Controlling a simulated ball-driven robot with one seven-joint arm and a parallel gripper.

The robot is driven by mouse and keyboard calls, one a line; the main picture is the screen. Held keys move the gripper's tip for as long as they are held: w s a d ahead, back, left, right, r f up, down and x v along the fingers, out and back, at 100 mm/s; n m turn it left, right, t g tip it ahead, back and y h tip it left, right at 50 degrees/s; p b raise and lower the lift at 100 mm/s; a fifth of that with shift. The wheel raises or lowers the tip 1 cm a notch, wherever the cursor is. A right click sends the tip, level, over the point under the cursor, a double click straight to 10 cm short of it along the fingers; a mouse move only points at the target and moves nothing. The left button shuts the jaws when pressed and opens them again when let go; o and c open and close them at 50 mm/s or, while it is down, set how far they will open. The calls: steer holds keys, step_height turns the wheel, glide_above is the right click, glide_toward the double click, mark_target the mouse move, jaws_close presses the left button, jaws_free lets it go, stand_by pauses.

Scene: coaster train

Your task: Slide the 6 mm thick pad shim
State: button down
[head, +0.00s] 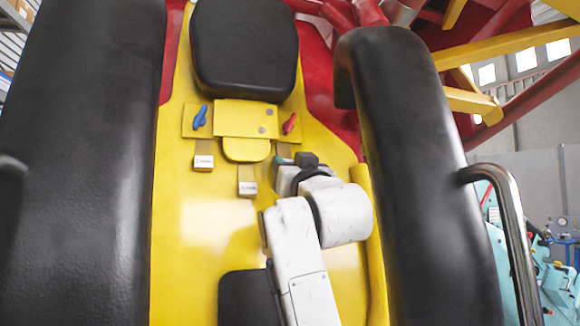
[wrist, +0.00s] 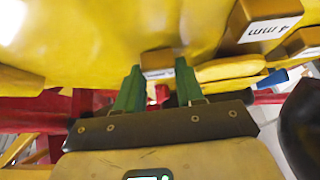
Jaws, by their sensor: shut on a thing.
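My gripper (head: 283,161) is at the right shim, below the red lever, with its fingers mostly hidden by my wrist. In the wrist view my green fingers (wrist: 158,69) are shut on the tan shim (wrist: 157,58) between them. Only the top of this held shim (head: 284,150) shows in the head view. Two more tan shims with white labels show, the left shim (head: 203,155) and the middle, lower shim (head: 247,181).
A yellow plate with a rounded tab (head: 246,149) sits between a blue lever (head: 200,118) and a red lever (head: 289,124). Black padded restraints (head: 85,150) and (head: 415,160) flank the yellow seat back, below a black headrest (head: 245,45). Bare yellow surface lies lower left.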

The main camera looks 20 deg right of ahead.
mark_target(283, 143)
steer(key=shift+w+r, duration=0.15)
steer(key=shift+r, duration=0.9)
steer(key=shift+w+r, duration=0.15)
steer(key=shift+r, duration=0.85)
steer(key=c, duration=1)
jaws_free()
steer(key=shift+o, duration=0.2)
steer(key=shift+w, duration=0.1)
steer(key=shift+f, duration=0.1)
steer(key=shift+s+f, duration=0.2)
steer(key=shift+s, duration=0.05)
steer(key=b+v, duration=0.4)
steer(key=v, duration=0.6)
steer(key=shift+b, duration=0.4)
steer(key=shift+s, duration=0.1)
